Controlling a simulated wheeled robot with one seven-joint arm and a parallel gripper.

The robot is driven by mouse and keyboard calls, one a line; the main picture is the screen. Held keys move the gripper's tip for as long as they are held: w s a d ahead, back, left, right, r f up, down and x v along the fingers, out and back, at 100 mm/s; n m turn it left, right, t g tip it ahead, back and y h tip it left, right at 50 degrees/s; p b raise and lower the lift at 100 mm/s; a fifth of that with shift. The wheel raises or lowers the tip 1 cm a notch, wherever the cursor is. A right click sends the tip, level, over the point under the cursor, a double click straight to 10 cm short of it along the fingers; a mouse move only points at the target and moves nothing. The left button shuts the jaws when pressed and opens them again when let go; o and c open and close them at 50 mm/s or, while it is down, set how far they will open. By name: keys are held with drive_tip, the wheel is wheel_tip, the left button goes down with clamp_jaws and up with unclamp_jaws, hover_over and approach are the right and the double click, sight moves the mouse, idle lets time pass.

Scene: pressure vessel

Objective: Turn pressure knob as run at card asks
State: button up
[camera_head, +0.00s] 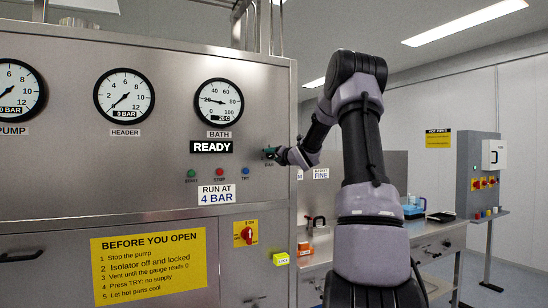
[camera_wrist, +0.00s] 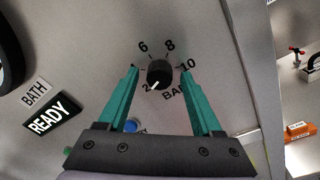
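The pressure knob (camera_wrist: 159,73) is a round black knob on the steel panel, with a BAR scale around it in the wrist view. Its white mark points to the lower left, close to the 2. My gripper (camera_wrist: 159,70) is open, with one teal finger on each side of the knob and gaps between. In the head view my gripper (camera_head: 270,153) is at the panel's right side and hides the knob. The run card (camera_head: 216,194) reads "RUN AT 4 BAR". The header gauge (camera_head: 124,96) and pump gauge (camera_head: 17,90) both read 0 BAR.
The bath gauge (camera_head: 219,102) reads about 20 C, above a READY display (camera_head: 211,147). START, STOP and TRY buttons (camera_head: 245,171) sit left of my gripper. A red and yellow isolator switch (camera_head: 246,233) is lower down. A yellow notice (camera_head: 149,268) lists opening steps.

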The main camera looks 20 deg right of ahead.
clamp_jaws()
drive_tip(key=shift+m, duration=0.4)
drive_tip(key=m, duration=0.4)
drive_tip(key=shift+f+m, duration=0.1)
drive_tip(key=shift+m, duration=0.3)
drive_tip(key=m, duration=0.5)
drive_tip(key=shift+f+m, duration=0.1)
drive_tip(key=shift+m, duration=0.2)
drive_tip(key=shift+o, duration=1.2)
unclamp_jaws()
